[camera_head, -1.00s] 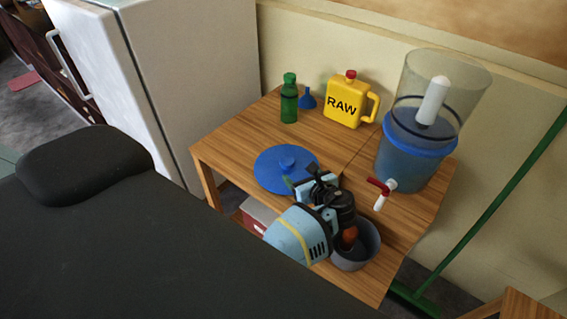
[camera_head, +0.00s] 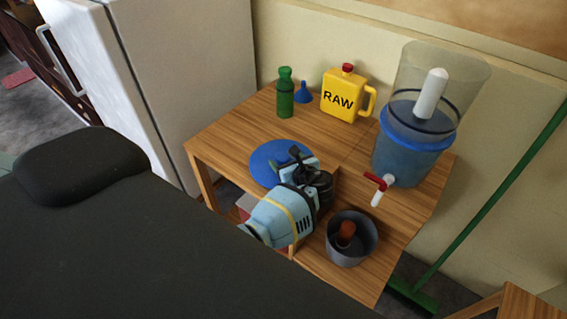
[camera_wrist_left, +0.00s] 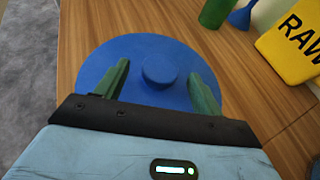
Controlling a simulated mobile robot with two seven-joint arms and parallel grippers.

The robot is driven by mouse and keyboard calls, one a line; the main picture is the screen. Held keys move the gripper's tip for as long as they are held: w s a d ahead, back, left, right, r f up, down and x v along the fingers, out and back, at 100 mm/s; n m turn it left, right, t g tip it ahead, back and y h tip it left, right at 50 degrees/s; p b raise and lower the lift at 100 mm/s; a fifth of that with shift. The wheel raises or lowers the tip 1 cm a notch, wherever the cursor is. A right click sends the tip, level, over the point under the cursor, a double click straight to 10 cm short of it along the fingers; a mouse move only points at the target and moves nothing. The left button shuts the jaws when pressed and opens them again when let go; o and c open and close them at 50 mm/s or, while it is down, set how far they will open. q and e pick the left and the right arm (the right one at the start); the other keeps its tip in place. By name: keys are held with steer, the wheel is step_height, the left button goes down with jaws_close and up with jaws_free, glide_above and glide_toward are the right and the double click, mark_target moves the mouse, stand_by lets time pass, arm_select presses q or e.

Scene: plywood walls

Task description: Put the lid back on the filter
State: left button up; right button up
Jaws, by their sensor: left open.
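The blue round lid (camera_head: 262,163) lies flat on the wooden table, and its raised centre knob shows in the left wrist view (camera_wrist_left: 159,69). My left gripper (camera_head: 297,158) is over the lid. In the left wrist view its green fingers (camera_wrist_left: 160,88) are open, one on each side of the knob and apart from it. The filter (camera_head: 413,140) stands at the table's right, a clear container with a blue ring, a white cartridge inside, an open top and a red-handled tap. My right gripper is not in view.
A yellow RAW jug (camera_head: 343,98), a blue funnel (camera_head: 303,93) and a green bottle (camera_head: 286,95) stand at the table's back. A grey bucket (camera_head: 351,247) with a brown object inside is at the front. A fridge (camera_head: 190,80) stands left.

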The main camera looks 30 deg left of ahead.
arm_select(q)
steer(key=shift+a, duration=0.1)
steer(key=c, duration=1.1)
steer(key=shift+w, duration=0.1)
steer(key=shift+c, duration=0.2)
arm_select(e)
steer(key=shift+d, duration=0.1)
